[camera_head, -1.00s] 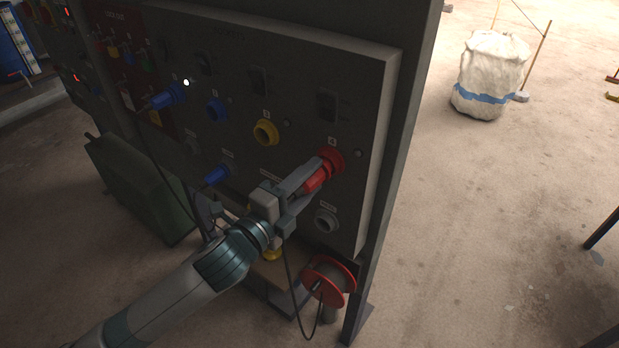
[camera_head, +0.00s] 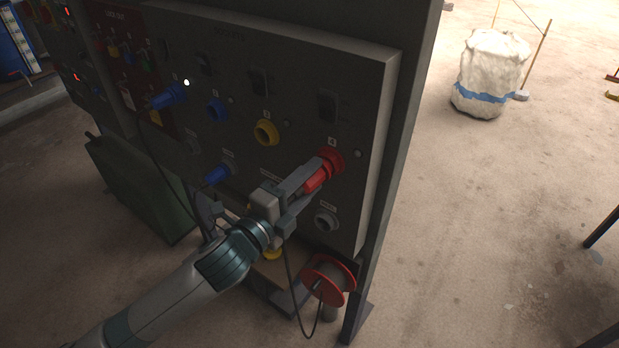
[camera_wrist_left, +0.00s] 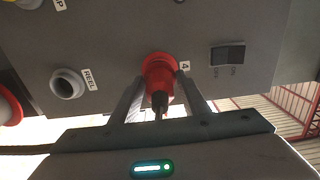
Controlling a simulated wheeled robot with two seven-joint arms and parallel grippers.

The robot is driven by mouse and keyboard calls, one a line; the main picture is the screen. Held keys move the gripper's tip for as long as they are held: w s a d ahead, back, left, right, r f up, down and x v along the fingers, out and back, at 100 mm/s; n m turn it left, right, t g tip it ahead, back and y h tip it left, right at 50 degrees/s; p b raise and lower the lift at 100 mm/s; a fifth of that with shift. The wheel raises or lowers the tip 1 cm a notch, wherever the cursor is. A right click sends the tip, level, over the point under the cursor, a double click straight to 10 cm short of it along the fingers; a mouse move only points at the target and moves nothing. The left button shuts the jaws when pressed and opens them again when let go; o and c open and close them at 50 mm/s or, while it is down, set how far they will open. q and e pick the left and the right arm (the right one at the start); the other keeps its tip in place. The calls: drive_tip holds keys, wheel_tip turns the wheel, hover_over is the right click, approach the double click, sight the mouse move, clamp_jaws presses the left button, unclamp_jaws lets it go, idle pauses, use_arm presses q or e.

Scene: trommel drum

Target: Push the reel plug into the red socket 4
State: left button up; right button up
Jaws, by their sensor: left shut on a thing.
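The red reel plug (camera_head: 315,181) is held between the fingers of my left gripper (camera_head: 304,184), which is shut on it. The plug's front end is at the red socket 4 (camera_head: 332,158) on the grey panel, lined up with it and apparently touching or partly in. In the left wrist view the plug (camera_wrist_left: 159,103) lies between the fingers, in front of the red socket (camera_wrist_left: 158,64) beside the "4" label. How deep the plug sits is hidden. My right gripper is not in view.
The grey panel (camera_head: 375,150) also carries a yellow socket (camera_head: 266,133), blue sockets and a grey reel socket (camera_head: 325,221) below socket 4. A red cable reel (camera_head: 328,281) hangs lower, with a dark cable. Open floor lies right of the panel.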

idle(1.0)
use_arm(q)
drive_tip(key=shift+w+d+p, duration=0.2)
drive_tip(key=shift+w+p, duration=0.1)
idle(0.6)
drive_tip(key=o, duration=1.5)
drive_tip(key=shift+c, duration=0.2)
drive_tip(key=shift+s+a+f, duration=0.1)
drive_tip(key=shift+s+a, duration=0.15)
drive_tip(key=shift+s, duration=0.1)
drive_tip(key=v, duration=1.6)
drive_tip(key=shift+s, duration=0.2)
